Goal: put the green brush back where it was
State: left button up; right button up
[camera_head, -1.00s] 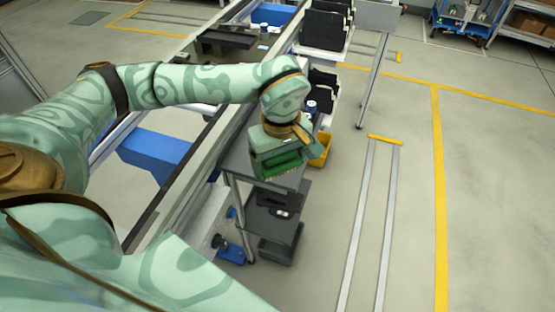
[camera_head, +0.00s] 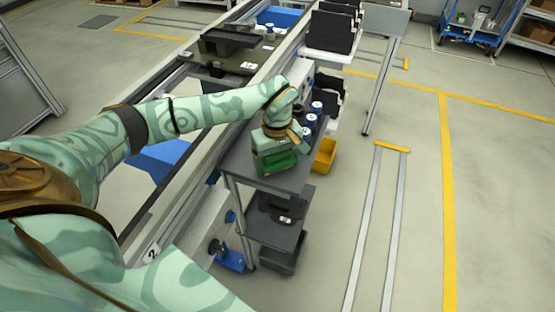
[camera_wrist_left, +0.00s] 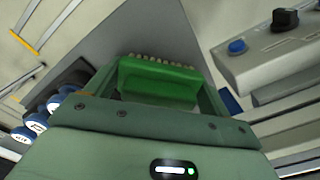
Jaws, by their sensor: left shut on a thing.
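The green brush (camera_wrist_left: 160,82) is held between the fingers of my left gripper (camera_wrist_left: 158,88), its pale bristles showing along the far edge in the left wrist view. In the head view the left gripper (camera_head: 277,160) is over the grey top of a small cart (camera_head: 236,166), with the green brush (camera_head: 278,166) at its lower end. I cannot tell whether the brush touches the cart top. My right gripper is not in view.
Several blue-and-white cans (camera_head: 310,120) stand on the cart behind the gripper. A yellow bin (camera_head: 325,155) hangs at the cart's right side. The conveyor line (camera_head: 215,120) runs along the left. A lower shelf (camera_head: 270,228) holds a dark item. Floor to the right is open.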

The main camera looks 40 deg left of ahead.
pick_arm(q)
jog(key=shift+f, duration=0.1)
jog(key=o, duration=0.9)
jog(key=shift+o, duration=0.2)
notch_tip(320, 180, up, 12)
jog(key=p, duration=0.3)
